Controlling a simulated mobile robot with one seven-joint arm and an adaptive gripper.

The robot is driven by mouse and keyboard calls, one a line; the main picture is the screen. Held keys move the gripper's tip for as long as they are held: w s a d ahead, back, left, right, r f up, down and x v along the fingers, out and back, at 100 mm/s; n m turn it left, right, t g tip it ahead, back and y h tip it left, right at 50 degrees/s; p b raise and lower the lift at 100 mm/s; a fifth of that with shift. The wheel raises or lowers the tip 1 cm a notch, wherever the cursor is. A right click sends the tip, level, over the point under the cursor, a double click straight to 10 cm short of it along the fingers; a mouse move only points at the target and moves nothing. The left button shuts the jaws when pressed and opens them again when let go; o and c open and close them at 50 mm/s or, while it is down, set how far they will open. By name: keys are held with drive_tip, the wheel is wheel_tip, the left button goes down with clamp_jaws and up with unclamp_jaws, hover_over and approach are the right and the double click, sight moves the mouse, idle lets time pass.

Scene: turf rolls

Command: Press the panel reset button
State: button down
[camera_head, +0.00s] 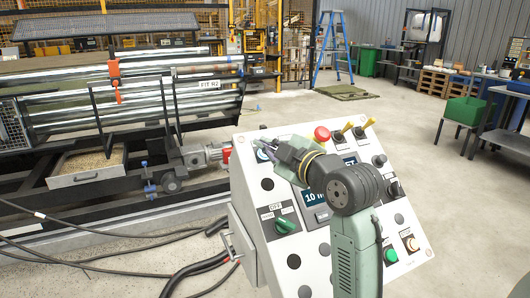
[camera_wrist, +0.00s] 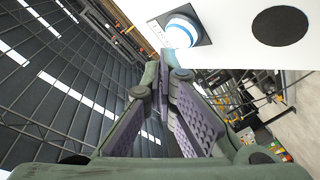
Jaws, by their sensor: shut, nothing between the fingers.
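The white control panel (camera_head: 315,246) stands sloped in the middle of the head view, and its face also shows at the top of the wrist view (camera_wrist: 232,45). A blue round button (camera_wrist: 182,30) on a dark square plate sits near the panel's edge. In the head view a bluish button (camera_head: 262,155) shows at the panel's upper left, partly hidden by my gripper (camera_head: 264,146). In the wrist view my gripper (camera_wrist: 167,68) is shut and empty, its tips just below the blue button. I cannot tell whether they touch it.
My arm hides part of the display (camera_head: 313,198). A roller machine (camera_head: 130,100) stands behind; black cables lie at left.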

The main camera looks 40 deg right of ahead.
drive_tip(key=shift+w+f, duration=0.1)
idle(0.3)
drive_tip(key=shift+w+f+b, duration=0.2)
drive_tip(key=shift+f+b, duration=0.05)
drive_tip(key=shift+b, duration=0.15)
drive_tip(key=shift+w+d+f+b, duration=0.15)
drive_tip(key=shift+w+f+b, duration=0.1)
drive_tip(key=shift+f+b, duration=0.1)
idle(0.6)
drive_tip(key=shift+s+r, duration=0.1)
drive_tip(key=shift+r, duration=0.05)
drive_tip(key=shift+s+r+p, duration=0.3)
drive_tip(key=shift+s+r, duration=0.15)
drive_tip(key=shift+r, duration=0.1)
drive_tip(key=s+r+p, duration=0.1)
drive_tip(key=r, duration=0.1)
drive_tip(key=s+a+r+p, duration=0.1)
drive_tip(key=s, duration=0.1)
drive_tip(key=shift+r, duration=0.4)
idle(0.3)
drive_tip(key=shift+s+f, duration=0.1)
drive_tip(key=shift+s, duration=0.05)
idle(0.6)
